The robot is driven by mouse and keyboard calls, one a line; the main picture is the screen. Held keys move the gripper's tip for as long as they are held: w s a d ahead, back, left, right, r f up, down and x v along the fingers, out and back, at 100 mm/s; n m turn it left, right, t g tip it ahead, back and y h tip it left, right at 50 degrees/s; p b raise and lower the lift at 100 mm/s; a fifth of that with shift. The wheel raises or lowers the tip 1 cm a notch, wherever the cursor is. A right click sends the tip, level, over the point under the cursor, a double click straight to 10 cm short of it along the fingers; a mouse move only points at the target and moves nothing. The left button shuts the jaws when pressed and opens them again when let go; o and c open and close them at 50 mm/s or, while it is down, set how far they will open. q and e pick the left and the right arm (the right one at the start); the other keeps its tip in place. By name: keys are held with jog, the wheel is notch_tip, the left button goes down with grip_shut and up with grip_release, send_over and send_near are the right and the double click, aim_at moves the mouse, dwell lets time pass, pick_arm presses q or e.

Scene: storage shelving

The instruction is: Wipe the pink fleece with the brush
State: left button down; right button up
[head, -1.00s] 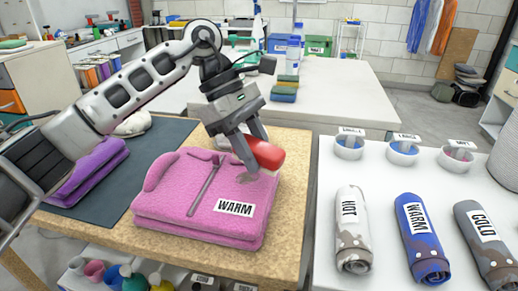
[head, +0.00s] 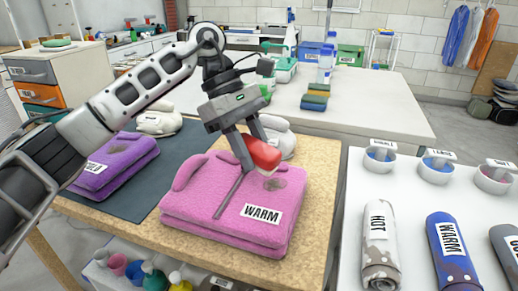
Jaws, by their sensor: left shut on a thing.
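The pink fleece (head: 205,213) lies folded on the wooden table, with a white WARM label (head: 262,214) on its front right. A brownish stain (head: 275,184) shows on its upper right part. My left gripper (head: 250,150) is shut on the red brush (head: 264,154) and holds it at the fleece's upper surface, just behind and left of the stain. The brush's underside is hidden, so I cannot tell if it touches the cloth. My right gripper is not in view.
A purple folded fleece (head: 112,168) lies on a dark mat (head: 148,180) at left. White bundled items (head: 158,122) sit behind.

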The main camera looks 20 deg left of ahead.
aim_at(253, 143)
pick_arm(q)
jog(key=shift+r, duration=0.1)
jog(key=shift+r+p, duration=2.2)
jog(key=shift+r, duration=0.75)
jog(key=shift+r+p, duration=1.2)
jog(key=shift+r, duration=0.35)
jog(key=shift+f, duration=0.1)
